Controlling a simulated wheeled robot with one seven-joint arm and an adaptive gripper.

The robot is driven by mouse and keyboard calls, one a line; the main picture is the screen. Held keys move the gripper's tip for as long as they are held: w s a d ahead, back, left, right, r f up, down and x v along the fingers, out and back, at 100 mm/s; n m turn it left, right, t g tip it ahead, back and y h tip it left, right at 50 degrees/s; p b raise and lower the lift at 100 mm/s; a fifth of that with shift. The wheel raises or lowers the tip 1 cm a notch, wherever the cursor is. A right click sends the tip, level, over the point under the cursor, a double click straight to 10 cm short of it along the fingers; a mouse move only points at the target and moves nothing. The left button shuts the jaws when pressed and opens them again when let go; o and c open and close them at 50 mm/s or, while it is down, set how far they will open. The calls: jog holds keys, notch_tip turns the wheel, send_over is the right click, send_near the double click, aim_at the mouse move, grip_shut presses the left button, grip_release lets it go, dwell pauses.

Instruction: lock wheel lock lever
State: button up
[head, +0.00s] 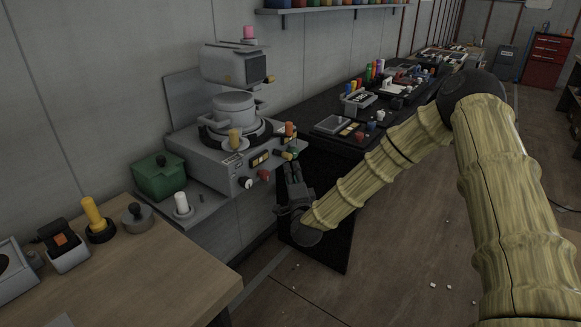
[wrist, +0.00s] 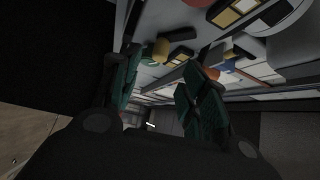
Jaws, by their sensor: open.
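A grey console (head: 205,155) against the wall carries several coloured knobs and levers. A small lever with a yellow end (head: 287,156) sits at its right front corner; a yellow-ended lever on a dark arm (wrist: 161,50) shows ahead of the fingers in the wrist view. I cannot tell for certain which control is the wheel lock lever. My gripper (head: 292,172) is open just below and in front of that corner. In the wrist view its dark green fingers (wrist: 158,76) are spread with nothing held between them. Contact with the lever cannot be made out.
A red knob (head: 263,175) and a black-and-white knob (head: 246,183) stick out of the console front. A black bench (head: 300,140) stands behind. Floor at right is mostly clear.

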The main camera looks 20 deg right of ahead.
jog(key=shift+s+a+f, duration=0.1)
jog(key=shift+s+f, duration=0.05)
jog(key=shift+s, duration=0.9)
jog(key=shift+s+a+f, duration=0.1)
jog(key=shift+s, duration=0.95)
